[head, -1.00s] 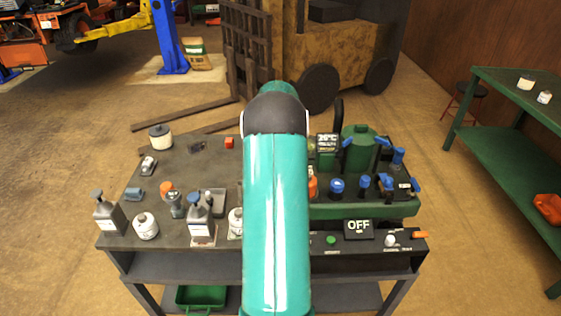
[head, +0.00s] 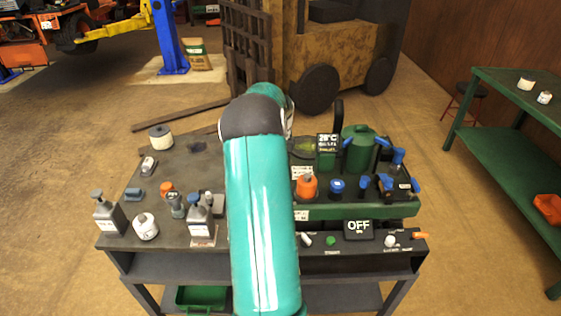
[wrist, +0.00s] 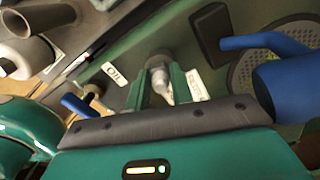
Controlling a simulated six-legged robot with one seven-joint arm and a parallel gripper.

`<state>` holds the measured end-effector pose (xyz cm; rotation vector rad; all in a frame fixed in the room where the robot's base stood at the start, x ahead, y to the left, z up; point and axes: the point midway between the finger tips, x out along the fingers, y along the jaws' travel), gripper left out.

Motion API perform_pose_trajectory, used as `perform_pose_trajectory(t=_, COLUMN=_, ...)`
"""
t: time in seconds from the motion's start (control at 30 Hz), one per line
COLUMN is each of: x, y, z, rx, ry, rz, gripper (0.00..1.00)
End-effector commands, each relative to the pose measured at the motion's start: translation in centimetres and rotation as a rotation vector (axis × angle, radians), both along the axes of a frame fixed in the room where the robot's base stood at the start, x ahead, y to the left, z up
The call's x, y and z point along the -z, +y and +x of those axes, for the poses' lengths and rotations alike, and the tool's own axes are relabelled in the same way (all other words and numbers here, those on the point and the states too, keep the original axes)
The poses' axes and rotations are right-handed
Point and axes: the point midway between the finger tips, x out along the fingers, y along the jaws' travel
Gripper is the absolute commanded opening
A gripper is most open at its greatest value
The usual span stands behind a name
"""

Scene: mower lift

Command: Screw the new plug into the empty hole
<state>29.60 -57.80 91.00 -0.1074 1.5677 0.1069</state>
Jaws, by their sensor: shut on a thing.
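In the wrist view my gripper (wrist: 161,84) has its two green fingers closed on a small silvery-grey plug (wrist: 158,72). The plug sits between the fingertips, in front of a green surface of the machine (wrist: 118,96) beside a white OIL label (wrist: 115,72). I cannot tell whether the plug touches that surface or stands in a hole. The empty hole is not discernible in either view. In the head view my own arm hides the gripper and plug. The green machine (head: 350,212) stands on the right half of the dark workbench (head: 150,190).
Blue handles (wrist: 280,85) stand close on the right of the wrist view. An orange-topped container (head: 306,186), an OFF display (head: 359,229) and a green canister (head: 358,148) are at the machine. Bottles and jars, including a pump bottle (head: 108,215), crowd the bench's front left.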

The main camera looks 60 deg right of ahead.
Motion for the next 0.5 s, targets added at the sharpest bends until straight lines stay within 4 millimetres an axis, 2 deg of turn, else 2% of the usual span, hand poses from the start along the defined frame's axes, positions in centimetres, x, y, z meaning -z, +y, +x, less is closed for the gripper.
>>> perform_pose_trajectory(t=0.17, x=0.07, y=0.04, z=0.04, rx=0.059, ry=0.002, rz=0.001, gripper=0.0)
perform_pose_trajectory(t=0.5, x=0.06, y=-0.06, z=0.01, rx=0.516, ry=0.003, rz=0.0, gripper=0.0)
